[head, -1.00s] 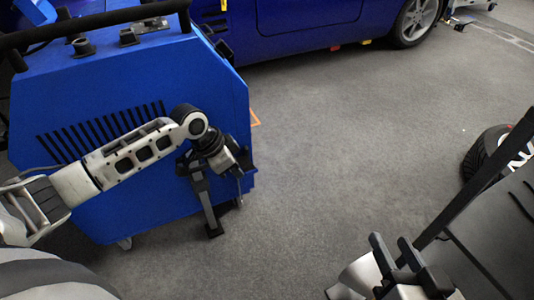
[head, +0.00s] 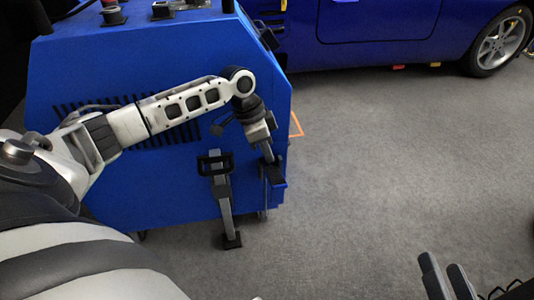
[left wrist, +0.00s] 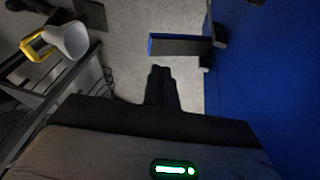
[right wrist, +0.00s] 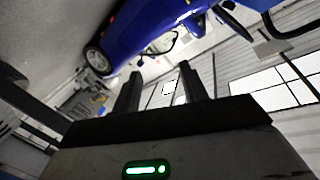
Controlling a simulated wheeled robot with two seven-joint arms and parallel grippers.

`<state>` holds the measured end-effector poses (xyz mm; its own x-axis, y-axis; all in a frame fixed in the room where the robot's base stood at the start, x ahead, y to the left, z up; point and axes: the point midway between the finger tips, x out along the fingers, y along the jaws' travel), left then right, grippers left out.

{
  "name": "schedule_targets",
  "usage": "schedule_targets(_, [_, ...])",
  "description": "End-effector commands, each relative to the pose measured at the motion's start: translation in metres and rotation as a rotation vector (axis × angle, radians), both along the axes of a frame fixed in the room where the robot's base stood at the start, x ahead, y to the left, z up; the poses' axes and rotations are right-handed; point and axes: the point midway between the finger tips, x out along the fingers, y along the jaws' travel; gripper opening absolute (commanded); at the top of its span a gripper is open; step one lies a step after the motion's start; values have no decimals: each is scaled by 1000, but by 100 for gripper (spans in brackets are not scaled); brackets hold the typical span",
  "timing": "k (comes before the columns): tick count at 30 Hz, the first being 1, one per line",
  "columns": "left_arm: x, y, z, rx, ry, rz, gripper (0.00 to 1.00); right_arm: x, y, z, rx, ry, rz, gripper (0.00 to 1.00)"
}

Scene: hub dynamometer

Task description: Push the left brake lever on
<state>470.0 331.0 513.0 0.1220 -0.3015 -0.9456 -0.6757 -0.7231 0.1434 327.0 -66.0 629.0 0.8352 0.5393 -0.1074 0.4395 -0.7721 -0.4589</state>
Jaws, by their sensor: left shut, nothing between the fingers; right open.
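The blue dynamometer cabinet (head: 150,190) stands at the left in the head view. A grey bar with a black loop handle (head: 224,190) and a black foot runs down its near face. To its right, a short dark lever-like piece (head: 278,182) juts from the cabinet; I cannot tell which is the left brake lever. My left gripper (head: 268,154) is shut and empty, just above the dark piece. In the left wrist view, its fingertips (left wrist: 160,70) point toward a dark bar (left wrist: 175,46) beside the blue wall, seemingly apart from it. My right gripper (head: 444,272) is open and empty.
Grey floor (head: 380,170) lies clear to the right of the cabinet. A blue car (head: 375,30) stands at the back. An orange floor mark (head: 297,125) shows by the cabinet. The left wrist view shows a dark metal frame (left wrist: 55,90) at left.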

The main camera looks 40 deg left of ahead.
Motion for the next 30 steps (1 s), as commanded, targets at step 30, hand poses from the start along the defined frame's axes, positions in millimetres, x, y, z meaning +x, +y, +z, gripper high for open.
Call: schedule_targets(30, [9, -26, -65, 9, -10, -6, 0, 20, -5, 43, -26, -330, -28, 43])
